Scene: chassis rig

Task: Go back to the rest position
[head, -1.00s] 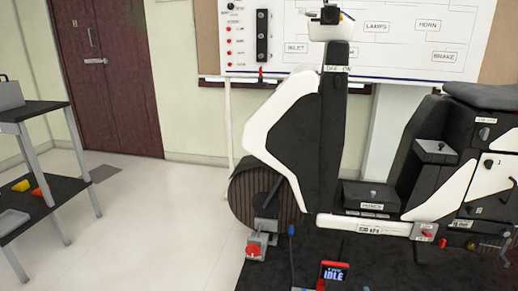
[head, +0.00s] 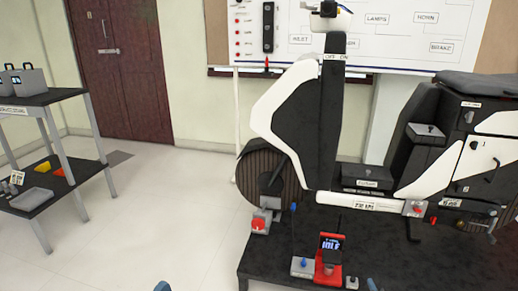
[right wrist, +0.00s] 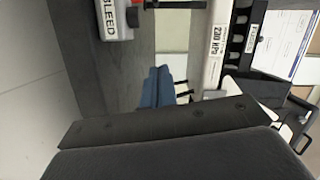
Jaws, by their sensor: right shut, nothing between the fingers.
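The blue tip of my right gripper (head: 372,284) just shows at the bottom edge of the head view, in front of the black platform (head: 290,240). In the right wrist view its blue fingers (right wrist: 155,88) are together with nothing held. The blue tip of my left gripper (head: 163,286) shows at the bottom edge, left of the platform; too little shows to tell its opening. The black and white scooter rig (head: 296,115) stands upright on the platform, apart from both grippers.
A red device with an IDLE screen (head: 329,256) and a grey box with a blue knob (head: 303,266) stand at the platform's front. Floor between shelf and platform is clear.

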